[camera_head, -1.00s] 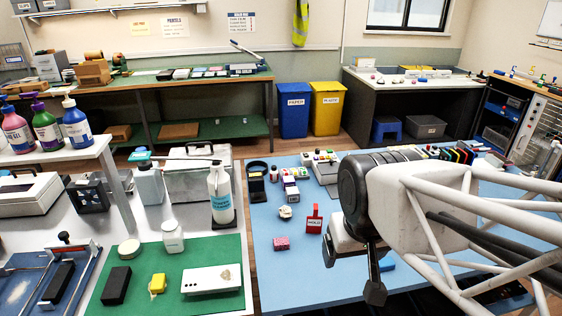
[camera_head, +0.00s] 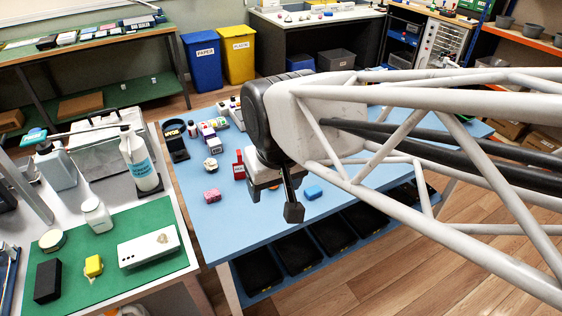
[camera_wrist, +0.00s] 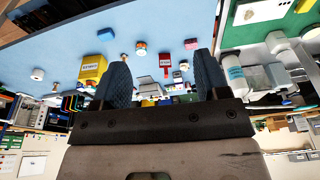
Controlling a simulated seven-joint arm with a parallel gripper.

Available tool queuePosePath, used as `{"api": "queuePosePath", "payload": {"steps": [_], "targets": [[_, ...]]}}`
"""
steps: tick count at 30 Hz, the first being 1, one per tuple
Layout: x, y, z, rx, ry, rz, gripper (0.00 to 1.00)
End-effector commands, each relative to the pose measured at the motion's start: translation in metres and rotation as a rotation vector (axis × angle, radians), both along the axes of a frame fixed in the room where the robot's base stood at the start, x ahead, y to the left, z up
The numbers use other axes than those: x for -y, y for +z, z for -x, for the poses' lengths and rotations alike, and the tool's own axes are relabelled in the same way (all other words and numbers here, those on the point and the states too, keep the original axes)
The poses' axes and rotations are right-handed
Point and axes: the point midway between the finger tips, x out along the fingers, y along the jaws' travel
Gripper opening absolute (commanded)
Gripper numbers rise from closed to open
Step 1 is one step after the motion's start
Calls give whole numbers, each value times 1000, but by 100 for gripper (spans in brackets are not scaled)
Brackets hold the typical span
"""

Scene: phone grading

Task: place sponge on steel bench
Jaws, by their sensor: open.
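Three small blocks could be the sponge, and I cannot tell which it is: a pink speckled block (camera_head: 212,195) and a blue block (camera_head: 313,192) on the blue-topped table, and a yellow block (camera_head: 93,265) on the green mat at left. The pink block (camera_wrist: 191,43) and blue block (camera_wrist: 106,34) also show in the wrist view. The pale grey bench (camera_head: 178,218) at left looks like the steel bench. My gripper (camera_wrist: 163,82) is open and empty, above the blue-topped table. In the head view one dark finger shows just left of the blue block.
A red holder (camera_head: 239,168) stands near the pink block. The blue table's front (camera_head: 225,240) is clear.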

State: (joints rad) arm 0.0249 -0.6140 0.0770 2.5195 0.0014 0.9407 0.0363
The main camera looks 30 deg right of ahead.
Motion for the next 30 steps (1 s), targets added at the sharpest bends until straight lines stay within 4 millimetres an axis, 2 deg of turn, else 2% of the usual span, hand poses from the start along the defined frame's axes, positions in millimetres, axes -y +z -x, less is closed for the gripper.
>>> {"api": "queuePosePath", "payload": {"steps": [8, 14, 30], "targets": [[19, -14, -35, -62, -166, -62, 68], [41, -30, -67, -116, -327, -120, 68], [120, -94, -140, -259, -777, -272, 68]]}}
